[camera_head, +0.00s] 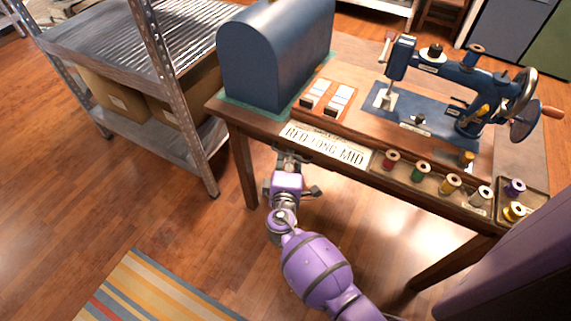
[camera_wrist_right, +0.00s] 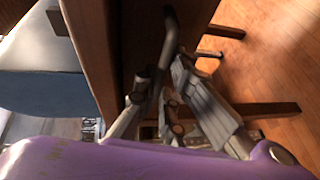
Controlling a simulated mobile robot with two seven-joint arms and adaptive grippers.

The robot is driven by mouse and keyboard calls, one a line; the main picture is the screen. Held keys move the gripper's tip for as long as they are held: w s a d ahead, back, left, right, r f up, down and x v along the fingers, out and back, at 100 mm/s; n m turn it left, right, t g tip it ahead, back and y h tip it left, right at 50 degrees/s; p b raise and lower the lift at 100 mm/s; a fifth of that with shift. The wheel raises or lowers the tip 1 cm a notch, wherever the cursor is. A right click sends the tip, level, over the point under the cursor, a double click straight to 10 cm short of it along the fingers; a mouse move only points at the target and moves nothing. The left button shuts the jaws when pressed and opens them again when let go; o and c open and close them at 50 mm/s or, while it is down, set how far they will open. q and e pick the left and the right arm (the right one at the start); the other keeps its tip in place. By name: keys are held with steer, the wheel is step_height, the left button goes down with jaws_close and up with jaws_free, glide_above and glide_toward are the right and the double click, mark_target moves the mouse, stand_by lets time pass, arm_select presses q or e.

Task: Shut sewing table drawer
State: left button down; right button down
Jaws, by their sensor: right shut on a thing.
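The wooden sewing table (camera_head: 263,122) stands across the upper right of the head view, with a blue sewing machine (camera_head: 455,87) on top. My right gripper (camera_head: 289,160) is at the table's front edge, just below a white lettered sign (camera_head: 325,146). In the right wrist view its fingers (camera_wrist_right: 168,88) are closed around a dark curved handle (camera_wrist_right: 169,42) beside a brown wooden panel (camera_wrist_right: 95,45). The drawer's outline is not clear, and I cannot tell how far out it stands. My left gripper is not in view.
A blue domed case (camera_head: 275,55) sits at the table's left end. Several thread spools (camera_head: 450,184) line the front right. A metal shelf (camera_head: 100,45) with cardboard boxes stands left. A striped rug (camera_head: 150,290) lies on the open wooden floor.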

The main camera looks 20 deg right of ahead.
steer(key=shift+w+d+r, duration=0.1)
steer(key=shift+d+r, duration=0.05)
steer(key=c, duration=2)
jaws_free()
steer(key=shift+c, duration=0.2)
steer(key=shift+o, duration=1)
steer(key=shift+w, duration=0.1)
steer(key=v, duration=1.2)
